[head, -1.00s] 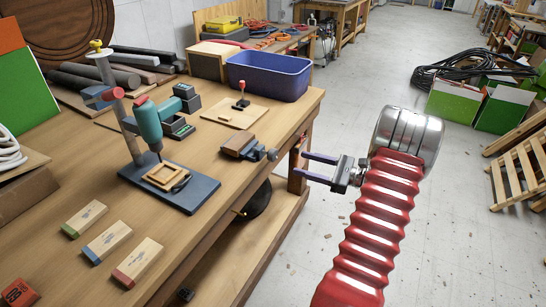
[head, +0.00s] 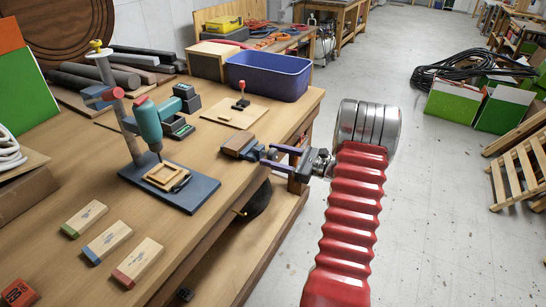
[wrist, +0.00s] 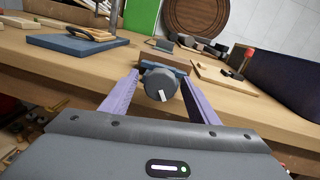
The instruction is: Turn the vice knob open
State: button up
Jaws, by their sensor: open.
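The vice (head: 240,146) is a small brown and blue-grey block at the bench's front edge. Its dark round knob faces my gripper in the wrist view (wrist: 160,83) and carries a white mark. My gripper (head: 268,157) is open, with its two purple fingers pointing at the vice. In the wrist view the fingers (wrist: 160,88) stand on either side of the knob, with gaps visible on both sides.
A drill press on a blue-grey base (head: 196,194) stands left of the vice. A board with a red-tipped lever (head: 236,112) and a blue bin (head: 268,78) lie behind it. Several wooden blocks (head: 107,242) are at the front left.

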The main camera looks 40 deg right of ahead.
jog(key=c, duration=0.9)
jog(key=shift+a, duration=0.35)
jog(key=shift+c, duration=0.7)
jog(key=shift+d, duration=0.1)
jog(key=shift+f, duration=0.1)
